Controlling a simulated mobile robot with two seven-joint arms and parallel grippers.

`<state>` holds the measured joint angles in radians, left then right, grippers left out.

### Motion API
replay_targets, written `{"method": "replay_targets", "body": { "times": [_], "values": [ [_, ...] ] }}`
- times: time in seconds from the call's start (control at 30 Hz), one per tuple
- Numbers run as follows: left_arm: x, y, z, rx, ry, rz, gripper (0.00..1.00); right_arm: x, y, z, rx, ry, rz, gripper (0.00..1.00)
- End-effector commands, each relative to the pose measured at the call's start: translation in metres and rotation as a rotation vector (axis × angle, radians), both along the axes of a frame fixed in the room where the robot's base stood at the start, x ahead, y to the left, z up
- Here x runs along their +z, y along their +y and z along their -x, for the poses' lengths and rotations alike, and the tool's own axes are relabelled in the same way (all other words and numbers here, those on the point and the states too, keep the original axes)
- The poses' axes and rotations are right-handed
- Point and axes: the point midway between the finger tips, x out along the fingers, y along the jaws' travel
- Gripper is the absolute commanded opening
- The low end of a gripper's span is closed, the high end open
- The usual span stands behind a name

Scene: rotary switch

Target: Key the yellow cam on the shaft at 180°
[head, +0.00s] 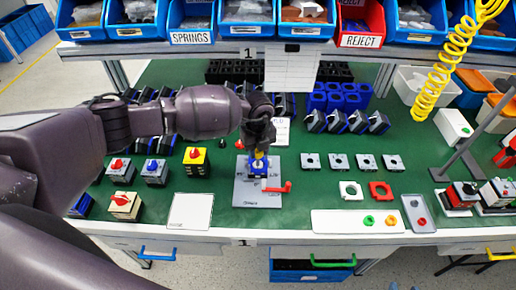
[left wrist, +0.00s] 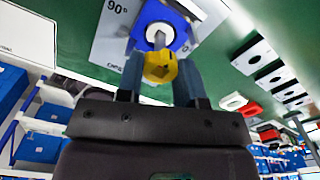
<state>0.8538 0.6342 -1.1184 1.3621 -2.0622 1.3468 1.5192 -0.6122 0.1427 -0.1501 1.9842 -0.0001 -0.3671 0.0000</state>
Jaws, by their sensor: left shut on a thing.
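My left gripper (head: 260,151) is above the fixture in the middle of the bench, shut on the yellow cam (left wrist: 160,67). In the left wrist view the cam sits between the two fingers. A silver shaft (left wrist: 159,40) stands out of a white round face on a blue switch body (left wrist: 178,22), close to the cam. I cannot tell whether cam and shaft touch. The blue body also shows in the head view (head: 258,169), on a grey fixture plate (head: 256,199) with angle marks; "90°" is readable. A red lever (head: 279,187) is at the plate's right. My right gripper is out of view.
Several grey square plates (head: 339,161) lie right of the fixture. Finished switches (head: 155,172) stand to its left. A blank white plate (head: 190,211) lies front left.

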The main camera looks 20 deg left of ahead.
Motion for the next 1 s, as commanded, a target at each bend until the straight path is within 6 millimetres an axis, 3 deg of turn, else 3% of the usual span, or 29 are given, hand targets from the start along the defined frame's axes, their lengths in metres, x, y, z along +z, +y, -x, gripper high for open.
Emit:
{"method": "replay_targets", "body": {
  "times": [0.53,0.57,0.73,1.0],
  "values": [
    [-0.014,0.0,0.0,-0.001,0.001,0.0,0.12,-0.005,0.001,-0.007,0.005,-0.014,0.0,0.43],
    [-0.014,0.0,0.0,-0.001,0.001,-0.001,0.37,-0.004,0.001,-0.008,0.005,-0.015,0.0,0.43],
    [-0.013,0.0,0.0,0.0,0.0,0.0,0.63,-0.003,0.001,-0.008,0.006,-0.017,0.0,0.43],
    [-0.013,0.0,0.0,0.0,0.0,0.0,0.64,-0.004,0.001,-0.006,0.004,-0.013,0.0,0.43]
  ]
}}
